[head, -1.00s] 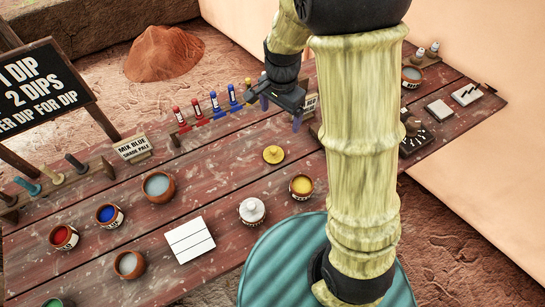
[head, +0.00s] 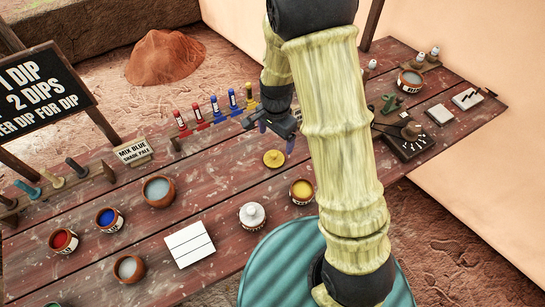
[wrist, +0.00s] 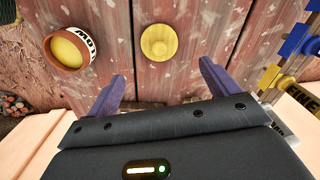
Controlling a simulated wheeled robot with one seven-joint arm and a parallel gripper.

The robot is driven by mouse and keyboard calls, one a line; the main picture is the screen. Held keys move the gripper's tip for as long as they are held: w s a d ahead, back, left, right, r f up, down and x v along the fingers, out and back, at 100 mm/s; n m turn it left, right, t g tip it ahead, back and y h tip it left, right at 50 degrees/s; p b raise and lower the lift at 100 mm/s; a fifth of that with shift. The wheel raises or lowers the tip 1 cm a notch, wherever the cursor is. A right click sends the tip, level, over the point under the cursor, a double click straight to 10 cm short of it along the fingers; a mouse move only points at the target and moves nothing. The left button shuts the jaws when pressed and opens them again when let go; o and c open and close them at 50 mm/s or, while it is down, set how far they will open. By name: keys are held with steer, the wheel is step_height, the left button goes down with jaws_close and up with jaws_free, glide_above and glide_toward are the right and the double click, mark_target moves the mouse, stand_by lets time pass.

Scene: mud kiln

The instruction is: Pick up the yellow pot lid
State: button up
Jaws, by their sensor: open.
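The yellow pot lid (head: 273,158) lies flat on the table, knob up, beside the open pot of yellow paint (head: 302,191). In the wrist view the yellow pot lid (wrist: 158,42) shows beyond my fingertips, roughly midway between them. The yellow pot (wrist: 68,48) stands to its left there. My gripper (head: 276,140) is open and empty, above the table and just behind the lid in the head view. Its two purple fingers also show in the wrist view (wrist: 163,80), apart from the lid.
A white-lidded pot (head: 252,215) and a white ruled card (head: 190,245) stand nearer. A rack of red, blue and yellow tools (head: 215,108) stands close behind my gripper. Pots of red (head: 64,241) and blue paint (head: 109,219) stand left. Bare planks surround the lid.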

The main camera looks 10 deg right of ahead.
mark_target(274, 153)
steer(key=shift+s+d+f, duration=0.1)
steer(key=shift+d+f, duration=0.1)
steer(key=shift+f, duration=1.7)
steer(key=shift+a, duration=0.1)
steer(key=shift+s+a+f, duration=0.1)
steer(key=shift+f, duration=0.25)
steer(key=shift+a+f+p, duration=0.2)
steer(key=shift+f+p, duration=0.35)
steer(key=shift+f, duration=1.7)
steer(key=c, duration=1)
